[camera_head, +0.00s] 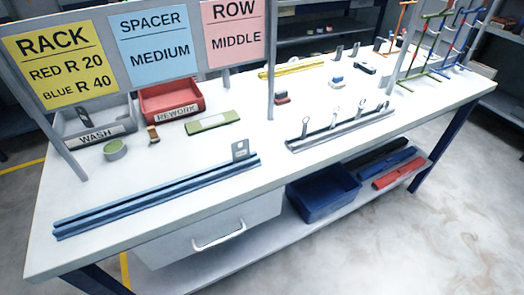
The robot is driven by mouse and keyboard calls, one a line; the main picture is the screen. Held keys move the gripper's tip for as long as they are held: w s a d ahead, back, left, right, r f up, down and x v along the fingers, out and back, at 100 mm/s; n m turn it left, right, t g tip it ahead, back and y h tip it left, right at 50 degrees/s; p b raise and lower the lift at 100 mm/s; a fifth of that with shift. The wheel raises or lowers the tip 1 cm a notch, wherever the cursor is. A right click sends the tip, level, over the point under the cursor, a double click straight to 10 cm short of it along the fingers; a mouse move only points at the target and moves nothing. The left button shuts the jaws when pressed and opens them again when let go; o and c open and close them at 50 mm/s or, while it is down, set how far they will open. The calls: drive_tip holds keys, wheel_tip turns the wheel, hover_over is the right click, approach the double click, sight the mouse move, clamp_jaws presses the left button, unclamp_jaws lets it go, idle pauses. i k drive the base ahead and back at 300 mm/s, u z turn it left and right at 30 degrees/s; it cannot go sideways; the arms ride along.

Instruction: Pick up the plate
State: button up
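A small grey plate (240,150) with a hole stands upright at the right end of a long blue rail (150,197) near the table's front edge. Several other small upright grey pieces stand farther back, such as one grey piece (339,52) near the back middle; I cannot tell whether they are the same kind of plate. My gripper is not in view.
The white table (250,195) holds a grey WASH bin (97,132), a red REWORK bin (172,103), a grey rail (338,130) with several hooks, a green-edged block (212,122) and coloured racks (427,45) at back right. Sign posts (271,70) rise from the table.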

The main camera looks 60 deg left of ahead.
sight(241, 153)
drive_tip(key=k, duration=1.45)
drive_tip(key=u, duration=1.4)
drive_tip(key=i, duration=0.55)
drive_tip(key=z, duration=0.1)
